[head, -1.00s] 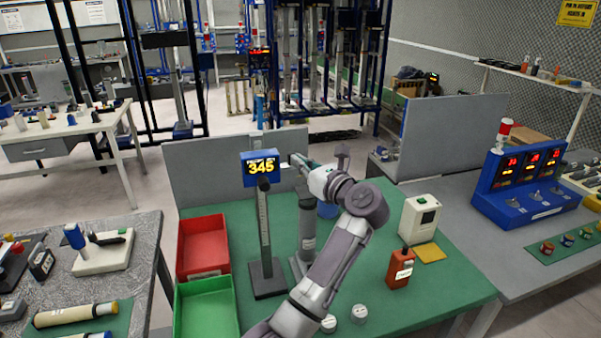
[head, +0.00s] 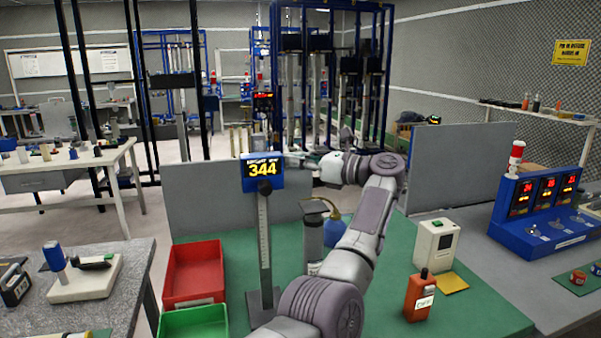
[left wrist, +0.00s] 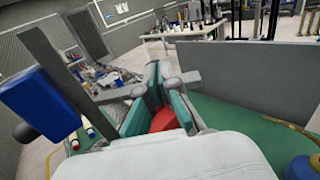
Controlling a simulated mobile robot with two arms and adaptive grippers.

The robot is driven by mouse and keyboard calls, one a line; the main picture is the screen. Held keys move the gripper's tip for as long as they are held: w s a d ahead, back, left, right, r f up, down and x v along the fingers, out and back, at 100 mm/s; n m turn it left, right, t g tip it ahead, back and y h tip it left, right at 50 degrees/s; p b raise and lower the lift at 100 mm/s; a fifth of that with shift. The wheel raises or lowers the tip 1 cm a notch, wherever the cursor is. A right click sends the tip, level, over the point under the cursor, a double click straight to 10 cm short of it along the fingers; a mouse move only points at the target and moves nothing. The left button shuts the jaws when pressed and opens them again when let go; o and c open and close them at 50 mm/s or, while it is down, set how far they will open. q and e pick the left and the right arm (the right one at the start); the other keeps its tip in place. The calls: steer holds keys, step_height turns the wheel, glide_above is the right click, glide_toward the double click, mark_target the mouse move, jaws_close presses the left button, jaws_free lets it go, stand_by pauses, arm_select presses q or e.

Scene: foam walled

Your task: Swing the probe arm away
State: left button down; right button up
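The height gauge (head: 265,232) stands upright on the green bench, with a scale post, a black knob and a blue display (head: 262,171) reading 344. Its display and post also show at the left of the left wrist view (left wrist: 38,98). A grey cylindrical stand (head: 313,236) is right of it, with a thin curved piece at its top; I cannot tell which part is the probe arm. My left gripper (head: 302,160) is just right of the display, above the stand. In the left wrist view its teal fingers (left wrist: 161,78) have a narrow, empty gap. My right gripper is out of view.
A red bin (head: 193,274) and a green bin (head: 194,322) sit left of the gauge. An orange handheld device (head: 419,297) and a white box (head: 435,244) are on the right. Grey partitions (head: 462,168) edge the bench. A blue three-display unit (head: 537,213) is farther right.

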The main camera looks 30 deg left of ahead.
arm_select(q)
steer(key=a, duration=0.1)
steer(key=a+b, duration=0.1)
steer(key=a, duration=0.1)
steer(key=shift+w+a+f, duration=0.15)
steer(key=shift+w+a, duration=0.1)
steer(key=shift+w, duration=0.05)
steer(key=shift+s+a+b, duration=0.25)
steer(key=shift+a+b, duration=0.25)
steer(key=shift+a, duration=0.55)
steer(key=shift+s+a+b, duration=0.25)
steer(key=shift+a+b, duration=0.2)
steer(key=shift+a, duration=0.65)
